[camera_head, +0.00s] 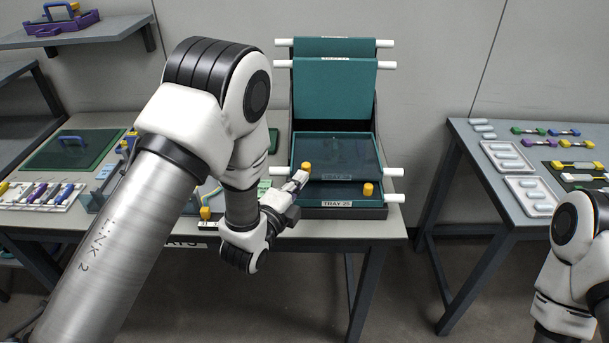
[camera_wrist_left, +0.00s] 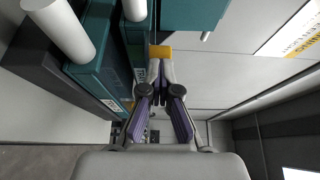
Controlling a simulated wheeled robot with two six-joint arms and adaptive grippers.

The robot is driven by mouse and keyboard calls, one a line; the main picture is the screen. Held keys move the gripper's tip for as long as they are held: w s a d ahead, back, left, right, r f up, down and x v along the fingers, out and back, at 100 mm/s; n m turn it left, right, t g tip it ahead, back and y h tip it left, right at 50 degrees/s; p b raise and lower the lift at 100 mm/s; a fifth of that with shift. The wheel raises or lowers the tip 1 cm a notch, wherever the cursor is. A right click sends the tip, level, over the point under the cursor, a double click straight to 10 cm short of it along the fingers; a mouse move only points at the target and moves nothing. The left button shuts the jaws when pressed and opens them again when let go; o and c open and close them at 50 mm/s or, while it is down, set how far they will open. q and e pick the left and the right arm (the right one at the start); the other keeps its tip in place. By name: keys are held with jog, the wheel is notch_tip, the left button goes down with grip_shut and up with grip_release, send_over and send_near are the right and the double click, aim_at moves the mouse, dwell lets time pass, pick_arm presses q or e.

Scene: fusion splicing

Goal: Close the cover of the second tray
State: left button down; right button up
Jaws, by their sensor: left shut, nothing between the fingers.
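A stack of hinged teal trays stands on the middle table. Two trays (camera_head: 335,88) are swung up at the back. The bottom tray (camera_head: 337,203) lies flat with a "TRAY 25" label. Above it is a dark see-through cover (camera_head: 345,153); I cannot tell if it is fully down. One yellow knob (camera_head: 368,189) is at the front right, another yellow knob (camera_head: 306,167) at the front left. My left gripper (camera_head: 302,177) is shut and empty, its tips at the left knob. In the left wrist view, that knob (camera_wrist_left: 160,51) is just beyond the tips (camera_wrist_left: 160,66).
White side handles (camera_head: 393,197) stick out from the trays. On the left are a green mat (camera_head: 75,149) and a white holder (camera_head: 40,196) with coloured pieces. A side table (camera_head: 470,150) on the right carries white trays. My right arm shows at the lower right, its gripper out of frame.

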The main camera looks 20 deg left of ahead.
aim_at(299, 168)
pick_arm(q)
jog(key=shift+w, duration=0.1)
jog(key=shift+s+r, duration=0.2)
jog(key=shift+s, duration=0.05)
jog(key=w, duration=0.2)
jog(key=w+a+b, duration=0.1)
jog(key=shift+w+f, duration=0.1)
jog(key=shift+w, duration=0.25)
jog(key=shift+r, duration=0.2)
jog(key=shift+f, duration=0.1)
